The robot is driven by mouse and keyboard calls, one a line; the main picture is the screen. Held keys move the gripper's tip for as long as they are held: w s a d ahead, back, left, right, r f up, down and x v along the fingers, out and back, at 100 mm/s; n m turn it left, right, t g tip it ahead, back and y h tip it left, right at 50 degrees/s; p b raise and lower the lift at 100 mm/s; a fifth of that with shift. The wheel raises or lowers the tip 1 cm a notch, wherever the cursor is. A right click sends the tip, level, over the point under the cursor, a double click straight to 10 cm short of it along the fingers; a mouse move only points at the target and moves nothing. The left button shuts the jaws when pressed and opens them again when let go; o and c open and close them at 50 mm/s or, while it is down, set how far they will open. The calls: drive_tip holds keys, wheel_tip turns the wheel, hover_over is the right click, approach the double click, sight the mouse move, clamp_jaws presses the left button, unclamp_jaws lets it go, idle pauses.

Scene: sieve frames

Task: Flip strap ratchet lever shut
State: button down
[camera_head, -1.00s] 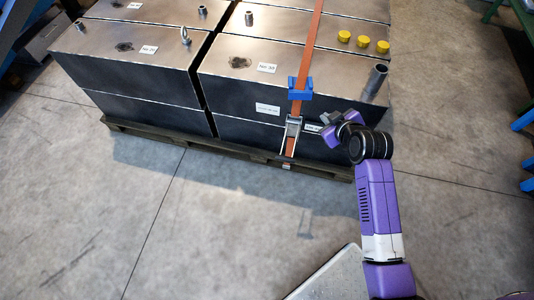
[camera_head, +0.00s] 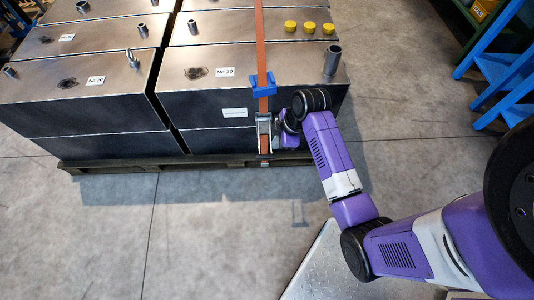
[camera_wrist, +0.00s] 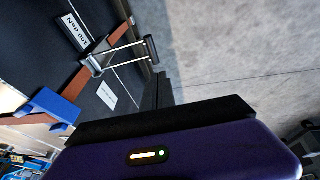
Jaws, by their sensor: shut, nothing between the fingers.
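The metal strap ratchet (camera_head: 264,127) hangs on the orange strap (camera_head: 262,60) against the dark front face of the nearest tank. In the wrist view its lever (camera_wrist: 125,50) stands out from the strap, with a dark crossbar at its free end. My gripper (camera_head: 279,142) is just right of the ratchet, at about its height. In the wrist view my shut, empty fingers (camera_wrist: 160,90) are close to the lever's crossbar, with a gap visible between them in the picture. Contact is hard to judge in the head view.
A blue edge protector (camera_head: 263,86) sits under the strap on the tank's top edge. The tanks (camera_head: 215,100) stand on a wooden pallet (camera_head: 120,165). A pipe stub (camera_head: 332,62) and yellow caps (camera_head: 309,27) are on top. Blue steps (camera_head: 500,75) stand right; the floor in front is clear.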

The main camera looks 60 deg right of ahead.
drive_tip(key=b, duration=0.3)
approach(265, 158)
drive_tip(key=x, duration=0.5)
drive_tip(key=shift+w+f, duration=0.25)
drive_tip(key=shift+f, duration=0.2)
drive_tip(key=shift+f, duration=0.15)
